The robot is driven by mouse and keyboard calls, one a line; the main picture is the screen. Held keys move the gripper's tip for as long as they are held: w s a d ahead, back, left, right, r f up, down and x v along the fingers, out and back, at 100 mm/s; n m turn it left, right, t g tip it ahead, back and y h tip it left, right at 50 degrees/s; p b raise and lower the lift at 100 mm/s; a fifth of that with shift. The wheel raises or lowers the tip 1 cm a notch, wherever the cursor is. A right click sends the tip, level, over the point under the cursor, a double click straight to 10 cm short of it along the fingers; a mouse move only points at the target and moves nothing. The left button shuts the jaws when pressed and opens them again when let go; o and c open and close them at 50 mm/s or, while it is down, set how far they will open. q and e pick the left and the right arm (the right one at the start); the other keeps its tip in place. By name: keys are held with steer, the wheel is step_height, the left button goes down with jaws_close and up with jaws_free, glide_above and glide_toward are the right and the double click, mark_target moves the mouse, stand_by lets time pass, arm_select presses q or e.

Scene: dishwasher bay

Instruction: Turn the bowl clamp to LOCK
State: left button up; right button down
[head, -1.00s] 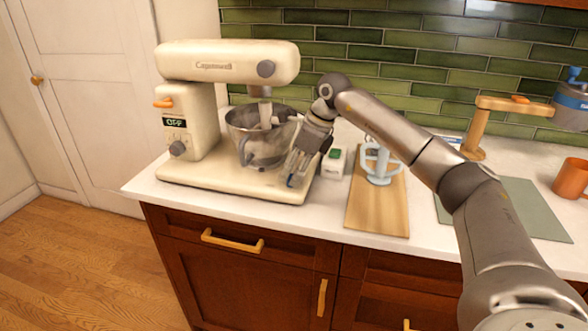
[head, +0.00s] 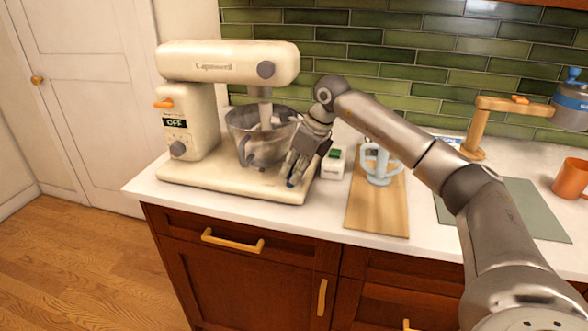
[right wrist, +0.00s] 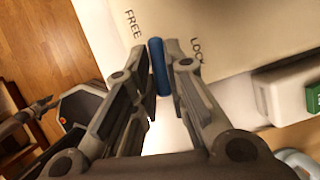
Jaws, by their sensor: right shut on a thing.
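The cream stand mixer (head: 225,62) stands at the left end of the counter, with a steel bowl (head: 243,135) on its base. The bowl clamp's blue lever (right wrist: 158,65) shows in the right wrist view between the printed words FREE and LOCK. Its blue end (head: 290,183) also shows near the front right of the mixer base in the head view. My right gripper (right wrist: 161,52) is shut on the lever, with one finger on each side; it also shows beside the bowl in the head view (head: 293,172).
A white box with a green top (head: 333,165) stands close to the right of my right gripper. A wooden board (head: 377,215) with a pale blue item (head: 380,165) lies further right. The counter's front edge is just in front of the mixer base.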

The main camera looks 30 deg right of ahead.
steer(key=m+h, duration=0.1)
steer(key=m, duration=0.2)
steer(key=shift+a+m, duration=0.15)
steer(key=shift+m, duration=0.15)
steer(key=m+h, duration=0.1)
steer(key=m, duration=0.1)
steer(key=m+h, duration=0.1)
steer(key=m, duration=0.1)
steer(key=shift+a+m+t, duration=0.2)
steer(key=shift+m+t, duration=0.1)
steer(key=m, duration=0.1)
steer(key=m+h, duration=0.1)
steer(key=m, duration=0.1)
steer(key=shift+a+r+m, duration=0.1)
steer(key=shift+a+m, duration=0.05)
steer(key=shift+m, duration=0.15)
steer(key=m+h, duration=0.1)
steer(key=m, duration=0.1)
steer(key=m+g, duration=0.1)
steer(key=m, duration=0.1)
steer(key=shift+w+a+g+h, duration=0.1)
steer(key=shift+g+h, duration=0.2)
steer(key=shift+h, duration=0.1)
steer(key=shift+m, duration=0.3)
steer(key=c, duration=1.5)
jaws_free()
steer(key=shift+o, duration=0.2)
steer(key=v, duration=1.2)
